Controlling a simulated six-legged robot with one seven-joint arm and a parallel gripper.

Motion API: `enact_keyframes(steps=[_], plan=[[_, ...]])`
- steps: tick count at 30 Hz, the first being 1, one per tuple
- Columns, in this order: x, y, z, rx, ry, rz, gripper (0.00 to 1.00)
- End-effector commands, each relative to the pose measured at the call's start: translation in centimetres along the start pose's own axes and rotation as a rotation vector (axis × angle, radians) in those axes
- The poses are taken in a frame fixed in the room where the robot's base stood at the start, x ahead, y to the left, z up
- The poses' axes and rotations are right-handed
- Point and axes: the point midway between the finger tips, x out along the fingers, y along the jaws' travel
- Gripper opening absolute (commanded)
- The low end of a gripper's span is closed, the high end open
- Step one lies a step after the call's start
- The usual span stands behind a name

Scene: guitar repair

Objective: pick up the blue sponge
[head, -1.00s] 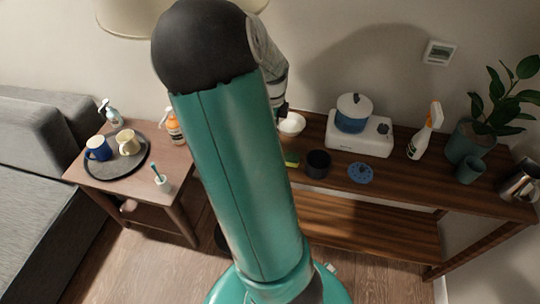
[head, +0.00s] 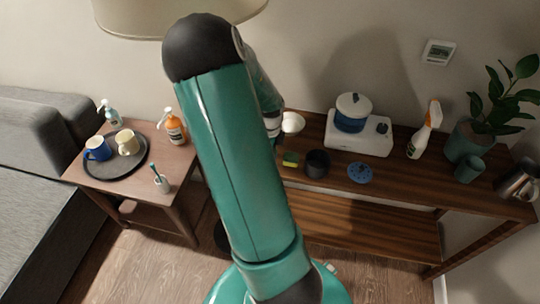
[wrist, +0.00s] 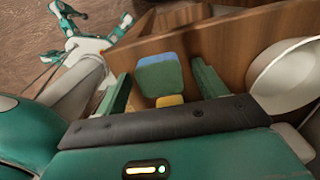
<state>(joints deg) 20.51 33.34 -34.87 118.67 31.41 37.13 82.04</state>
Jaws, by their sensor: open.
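A small block, blue on one face with green and yellow parts, shows between my fingers in the wrist view (wrist: 158,76); it looks like the sponge. In the head view a small green and yellow block (head: 290,159) lies on the wooden shelf top, left of a dark cup; it seems to be the same thing. My gripper (wrist: 161,70) is open, with one green finger on each side of the block. I cannot tell whether the fingers touch it. In the head view my arm hides most of the gripper.
On the shelf top (head: 310,185) are a white bowl (head: 292,122), the dark cup (head: 317,163), a round blue holed disc (head: 360,173), a blue pot (head: 352,113) on a white base and a spray bottle (head: 424,132). A side table (head: 188,171) stands at left.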

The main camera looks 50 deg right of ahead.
Motion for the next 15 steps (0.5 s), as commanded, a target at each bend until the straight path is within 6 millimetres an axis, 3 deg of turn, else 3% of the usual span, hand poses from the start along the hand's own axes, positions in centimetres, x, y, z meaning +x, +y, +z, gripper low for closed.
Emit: enact_keyframes(steps=[2,9,15], plan=[[-0.03,0.0,0.0,0.0,0.0,0.0,0.71],[-0.05,0.0,-0.01,0.0,0.0,0.0,0.26],[-0.06,0.0,-0.01,0.0,0.0,0.0,0.23]])
